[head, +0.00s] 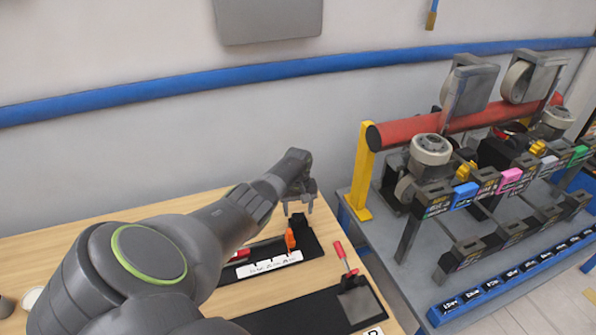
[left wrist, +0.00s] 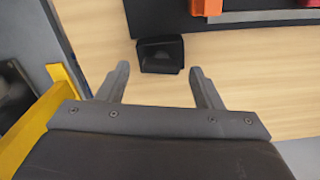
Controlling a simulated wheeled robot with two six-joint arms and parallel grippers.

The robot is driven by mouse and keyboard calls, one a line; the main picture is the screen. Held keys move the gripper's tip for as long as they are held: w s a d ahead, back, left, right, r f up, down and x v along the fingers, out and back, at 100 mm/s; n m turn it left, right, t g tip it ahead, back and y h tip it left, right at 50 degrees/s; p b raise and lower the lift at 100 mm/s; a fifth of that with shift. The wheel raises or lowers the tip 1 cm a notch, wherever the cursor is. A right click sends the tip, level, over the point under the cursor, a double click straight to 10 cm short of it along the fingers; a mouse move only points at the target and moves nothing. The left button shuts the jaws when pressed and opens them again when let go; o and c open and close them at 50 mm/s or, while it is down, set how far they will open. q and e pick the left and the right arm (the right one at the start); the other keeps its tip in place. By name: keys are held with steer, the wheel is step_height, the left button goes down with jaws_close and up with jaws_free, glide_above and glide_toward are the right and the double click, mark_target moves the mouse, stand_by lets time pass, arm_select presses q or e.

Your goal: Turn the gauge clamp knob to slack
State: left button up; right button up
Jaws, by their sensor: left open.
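A dark gauge board (head: 312,247) lies on the wooden table, with an upright orange piece (head: 290,239) and a white marked strip (head: 268,265). A small black block (head: 299,219) stands at its far end. I cannot tell for sure which piece is the clamp knob. My left gripper (head: 299,210) is open and empty above the block, fingers pointing down. In the left wrist view the black block (left wrist: 160,53) lies just beyond and between the open fingertips (left wrist: 160,75), and the orange piece (left wrist: 207,6) is at the top edge. My right gripper is out of view.
A red-handled tool (head: 341,252) lies on a second dark board (head: 300,318) nearer the front. Right of the table stands a coaster train rig with a red tube (head: 420,128) and yellow post (head: 362,170). A wall with a blue pipe (head: 200,81) is behind.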

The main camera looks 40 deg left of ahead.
mark_target(298, 213)
arm_select(q)
step_height(298, 213, up, 16)
steer(key=b, duration=0.3)
steer(key=shift+r, duration=0.25)
steer(key=shift+s, duration=0.1)
stand_by(0.4)
